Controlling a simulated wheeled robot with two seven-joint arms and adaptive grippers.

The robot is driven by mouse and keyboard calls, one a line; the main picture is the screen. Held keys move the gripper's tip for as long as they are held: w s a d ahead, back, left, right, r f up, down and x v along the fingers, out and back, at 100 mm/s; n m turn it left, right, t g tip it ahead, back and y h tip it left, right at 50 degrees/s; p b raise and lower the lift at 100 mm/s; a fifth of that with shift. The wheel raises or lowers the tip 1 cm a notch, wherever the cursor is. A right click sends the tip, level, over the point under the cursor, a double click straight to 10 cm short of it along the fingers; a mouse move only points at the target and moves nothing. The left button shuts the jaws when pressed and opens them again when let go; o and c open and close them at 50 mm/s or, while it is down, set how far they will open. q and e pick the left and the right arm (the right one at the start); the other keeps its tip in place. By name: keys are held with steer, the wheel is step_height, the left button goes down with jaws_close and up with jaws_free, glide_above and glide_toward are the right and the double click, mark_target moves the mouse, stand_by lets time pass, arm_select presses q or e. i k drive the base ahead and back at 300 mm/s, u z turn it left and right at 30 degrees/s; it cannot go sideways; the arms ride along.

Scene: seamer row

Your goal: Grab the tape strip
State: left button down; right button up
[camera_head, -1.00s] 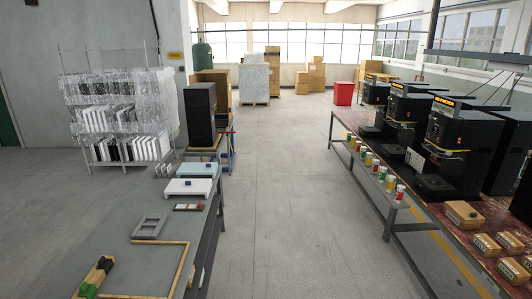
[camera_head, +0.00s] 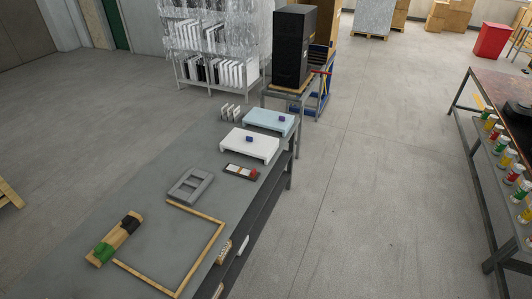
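No gripper of mine shows in the head view. I cannot tell for sure which thing is the tape strip. A small dark holder (camera_head: 233,170) with white pieces and a red end (camera_head: 254,173) lies on the long grey table (camera_head: 150,190), in front of the white stand.
A grey frame (camera_head: 190,185) lies mid-table. A white stand (camera_head: 249,146) and a light-blue stand (camera_head: 268,122) each bear a small blue piece. A black cabinet (camera_head: 293,45) stands beyond. The floor right of the table is open, up to another table (camera_head: 500,95) with several jars.

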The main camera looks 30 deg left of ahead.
mark_target(243, 171)
steer(key=i, duration=1.55)
steer(key=u, duration=2.65)
steer(key=i, duration=0.2)
steer(key=z, duration=0.05)
